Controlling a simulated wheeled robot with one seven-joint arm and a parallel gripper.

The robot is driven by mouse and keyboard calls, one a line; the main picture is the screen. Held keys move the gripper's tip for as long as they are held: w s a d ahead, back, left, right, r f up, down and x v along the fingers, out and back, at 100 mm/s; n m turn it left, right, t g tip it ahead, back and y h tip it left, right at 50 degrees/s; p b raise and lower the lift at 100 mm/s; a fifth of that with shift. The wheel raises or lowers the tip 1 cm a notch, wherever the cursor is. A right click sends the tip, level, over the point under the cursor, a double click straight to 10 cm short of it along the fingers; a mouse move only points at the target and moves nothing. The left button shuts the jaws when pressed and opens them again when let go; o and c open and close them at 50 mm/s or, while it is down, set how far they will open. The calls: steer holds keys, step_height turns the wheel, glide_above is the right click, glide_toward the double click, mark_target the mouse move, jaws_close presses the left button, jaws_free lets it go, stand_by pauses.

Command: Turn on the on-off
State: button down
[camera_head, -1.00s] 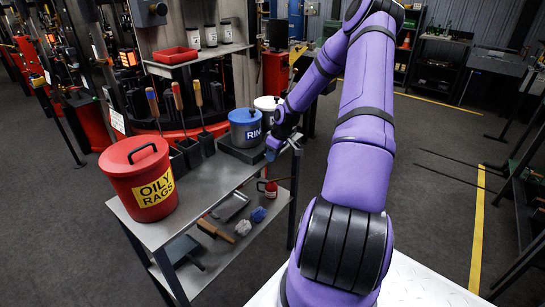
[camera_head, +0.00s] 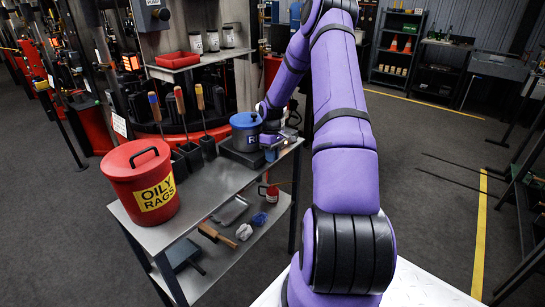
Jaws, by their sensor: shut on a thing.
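I cannot make out a labelled on-off control. A dark box with a round knob (camera_head: 160,14) is on the machine at the top left, and I cannot tell if it is the on-off. My gripper (camera_head: 270,150) is low over the far end of the metal cart (camera_head: 217,182), just right of the blue pot (camera_head: 245,124). It is shut on a small blue-grey item at its tips, too small to identify. My wrist hides part of the pot's right side and the area behind it.
A red OILY RAGS bin (camera_head: 142,180) stands on the cart's near end. Several upright handled tools (camera_head: 180,101) stand behind it in dark holders. A red tray (camera_head: 177,58) and canisters sit on a shelf. Open floor lies to the right, with a yellow line (camera_head: 482,220).

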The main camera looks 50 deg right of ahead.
steer(key=c, duration=1.4)
jaws_free()
steer(key=shift+r, duration=0.55)
steer(key=v, duration=0.2)
steer(key=shift+s+a+r, duration=0.1)
steer(key=shift+r, duration=0.4)
steer(key=s+a, duration=0.8)
steer(key=s, duration=0.5)
steer(key=shift+s+a+r, duration=0.2)
steer(key=shift+s+r, duration=0.2)
steer(key=shift+r, duration=0.1)
